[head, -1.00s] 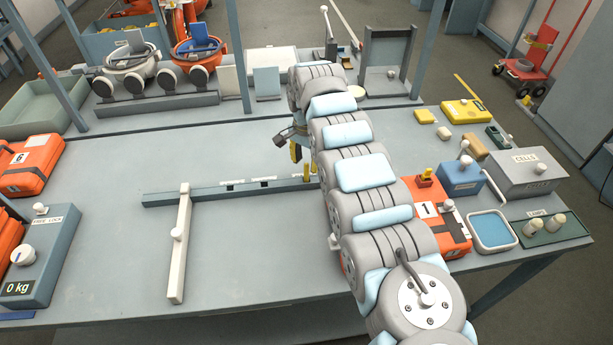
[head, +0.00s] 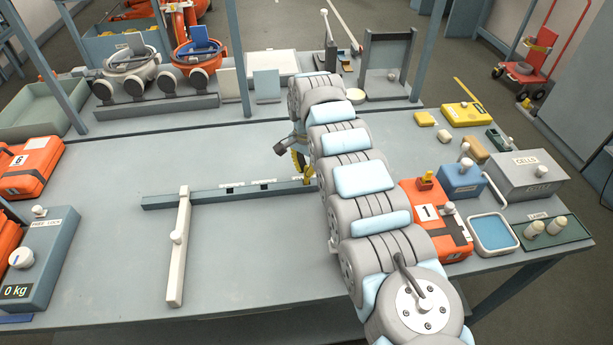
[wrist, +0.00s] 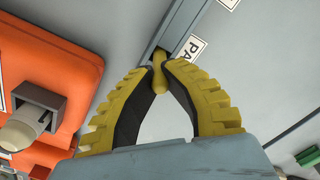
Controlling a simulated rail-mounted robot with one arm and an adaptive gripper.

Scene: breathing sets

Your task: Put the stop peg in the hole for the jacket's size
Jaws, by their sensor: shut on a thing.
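The yellow stop peg (wrist: 159,72) is between my fingertips in the wrist view, at the grey rail. My gripper (wrist: 160,68) is shut on it. In the head view my gripper (head: 302,170) is low at the right part of the rail (head: 200,197), partly hidden by my arm. The rail carries small labels, one partly readable as "PA" in the wrist view (wrist: 192,48). I cannot tell whether the peg sits in a hole. An orange jacket marked 1 (head: 425,212) lies right of my arm.
A white crossbar with a knob (head: 178,260) lies across the rail's left part. A scale reading 0 kg (head: 38,265) and an orange jacket marked 6 (head: 30,165) are at the left. A blue tray (head: 492,233) is at the right.

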